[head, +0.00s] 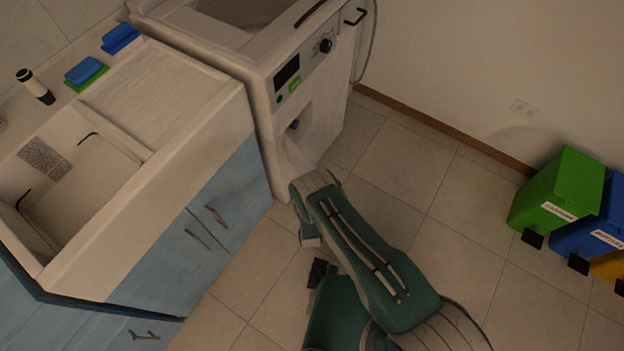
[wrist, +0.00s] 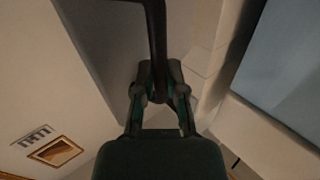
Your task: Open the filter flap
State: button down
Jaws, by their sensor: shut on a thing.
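The white washing machine (head: 305,95) stands beside the sink cabinet in the head view. Low on its front is a recess with a small dark-blue part (head: 294,125) inside. A pale slanted panel (head: 298,158), which looks like the filter flap, leans out below the recess. My arm reaches to this area and hides the gripper there. In the wrist view my gripper (wrist: 160,88) is shut on a dark bar-shaped handle (wrist: 157,35), which rises between the fingers and bends left at the top. I cannot tell how the bar joins the flap.
A sink (head: 75,190) with blue cabinet doors (head: 215,210) is at the left. Sponges and a dark bottle (head: 36,87) lie on its top. Green (head: 560,195), blue (head: 590,230) and yellow bins stand at the right wall. The tiled floor (head: 440,215) between is clear.

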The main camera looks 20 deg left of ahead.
jog(key=shift+s+a, duration=0.15)
jog(key=shift+a, duration=0.1)
jog(key=c, duration=0.7)
grip_release()
jog(key=v, duration=1.2)
jog(key=shift+f, duration=0.1)
